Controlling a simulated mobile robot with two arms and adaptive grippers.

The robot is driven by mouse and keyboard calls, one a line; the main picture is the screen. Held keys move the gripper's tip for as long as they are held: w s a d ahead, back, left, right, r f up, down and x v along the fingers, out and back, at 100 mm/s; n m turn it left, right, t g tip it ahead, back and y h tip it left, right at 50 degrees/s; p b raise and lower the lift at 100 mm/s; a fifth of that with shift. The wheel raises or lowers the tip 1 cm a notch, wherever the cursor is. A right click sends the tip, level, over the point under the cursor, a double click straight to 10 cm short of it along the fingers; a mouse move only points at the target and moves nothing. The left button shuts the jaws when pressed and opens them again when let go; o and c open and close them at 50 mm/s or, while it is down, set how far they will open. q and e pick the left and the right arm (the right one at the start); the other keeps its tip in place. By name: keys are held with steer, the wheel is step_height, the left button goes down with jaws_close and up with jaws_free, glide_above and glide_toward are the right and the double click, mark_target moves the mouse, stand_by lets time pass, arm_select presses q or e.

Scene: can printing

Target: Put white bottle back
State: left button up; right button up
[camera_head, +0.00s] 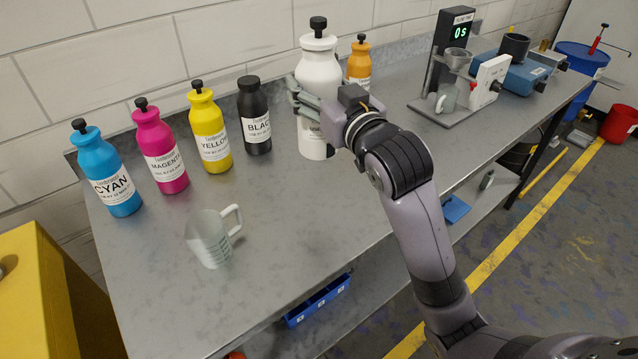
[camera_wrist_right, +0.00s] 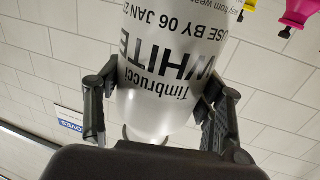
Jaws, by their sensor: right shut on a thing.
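The white bottle (camera_head: 318,72) is a large white bottle with a black stopper, upright at the back of the grey metal table (camera_head: 300,215). My right gripper (camera_head: 312,103) is shut on its body, and the bottle's base shows below the fingers. I cannot tell whether the base touches the table. In the right wrist view the white bottle (camera_wrist_right: 170,75) fills the space between both fingers of the right gripper (camera_wrist_right: 160,105), its WHITE label facing the camera upside down. My left gripper is not in view.
Black (camera_head: 254,115), yellow (camera_head: 209,127), magenta (camera_head: 160,146) and cyan (camera_head: 105,168) bottles stand left of the white bottle. An orange bottle (camera_head: 360,60) stands close on its right. A clear measuring jug (camera_head: 208,240) stands at the front left. A viscosity device (camera_head: 447,90) stands to the right.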

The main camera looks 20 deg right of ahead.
step_height(320, 180, down, 16)
steer(key=shift+f+b, duration=0.25)
steer(key=shift+b, duration=0.2)
steer(key=o, duration=2)
steer(key=shift+s+f, duration=0.1)
steer(key=shift+f, duration=0.15)
steer(key=shift+c, duration=0.2)
steer(key=shift+r, duration=0.1)
steer(key=s+d+b, duration=0.1)
steer(key=s+b, duration=0.1)
steer(key=s, duration=1)
steer(key=shift+d, duration=0.4)
